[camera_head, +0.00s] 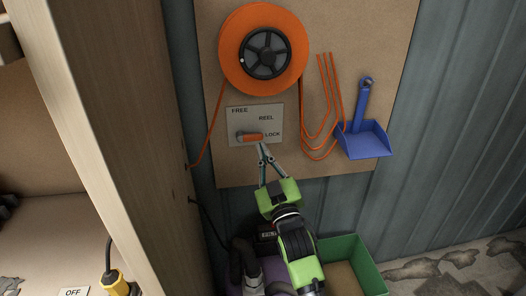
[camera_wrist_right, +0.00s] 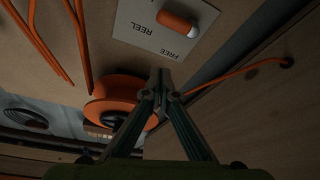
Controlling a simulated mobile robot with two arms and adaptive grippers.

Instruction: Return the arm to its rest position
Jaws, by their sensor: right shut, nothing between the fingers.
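My right arm reaches up from the bottom in the head view, with its green gripper (camera_head: 262,148) in front of the reel panel. The fingertips meet and hold nothing; they also show closed in the right wrist view (camera_wrist_right: 160,78). They are just below the orange-handled lever (camera_head: 250,137) on the FREE/REEL/LOCK plate (camera_head: 240,113). The lever lies roughly level, its orange end toward LOCK. In the wrist view the lever (camera_wrist_right: 178,22) appears apart from the fingertips. My left gripper is not in view.
An orange reel (camera_head: 236,72) hangs above the plate, its cord running left to a wooden partition (camera_head: 118,100). Cord loops (camera_head: 327,100) and a blue dustpan (camera_head: 364,141) hang at right. A green bin (camera_head: 352,250) stands below, beside my forearm.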

